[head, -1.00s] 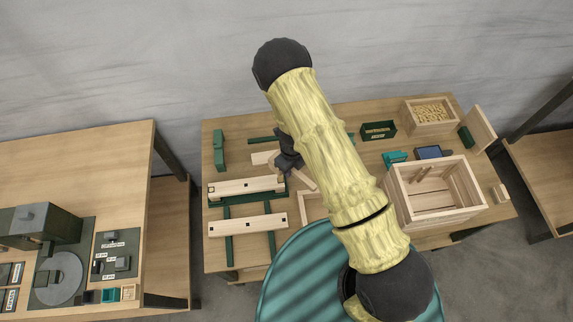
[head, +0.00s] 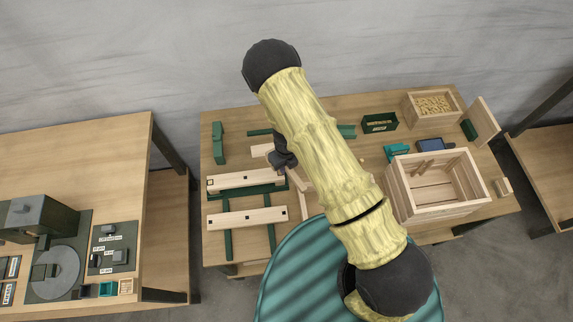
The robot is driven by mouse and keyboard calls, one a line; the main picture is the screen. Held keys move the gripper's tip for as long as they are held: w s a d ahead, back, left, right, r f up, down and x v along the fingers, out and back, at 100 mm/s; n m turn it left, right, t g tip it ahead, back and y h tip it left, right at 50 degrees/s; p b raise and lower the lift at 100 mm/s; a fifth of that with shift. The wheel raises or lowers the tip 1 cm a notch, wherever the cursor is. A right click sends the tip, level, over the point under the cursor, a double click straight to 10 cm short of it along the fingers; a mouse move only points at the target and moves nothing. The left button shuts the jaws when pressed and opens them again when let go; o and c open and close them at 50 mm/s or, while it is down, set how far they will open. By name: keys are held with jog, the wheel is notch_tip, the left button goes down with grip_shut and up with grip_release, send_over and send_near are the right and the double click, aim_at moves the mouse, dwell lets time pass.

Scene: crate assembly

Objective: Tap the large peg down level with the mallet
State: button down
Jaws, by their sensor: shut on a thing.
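My gripper (head: 284,162) is a small dark shape at the middle of the table, partly covered by my own arm. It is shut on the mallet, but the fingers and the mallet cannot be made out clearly. It is just beyond the right end of a pale board (head: 245,180) lying in a green holder (head: 251,193). This board has a dark square mark near its left end. A second pale board (head: 245,218) with several dark square marks lies nearer, across two green rails (head: 228,243). I cannot tell which mark is the large peg or how high it stands.
A slatted wooden crate (head: 398,193) stands at the right. Behind it are a box of small pale pieces (head: 409,107), a green bin (head: 379,122), a teal item (head: 397,151) and a dark blue tray (head: 433,145). A green block (head: 218,143) stands at the back left.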

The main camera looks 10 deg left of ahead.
jog(key=shift+f+b, duration=0.35)
jog(key=shift+f, duration=0.35)
jog(key=shift+r, duration=0.1)
jog(key=shift+r+p, duration=0.85)
jog(key=shift+p, duration=0.05)
jog(key=shift+f, duration=0.1)
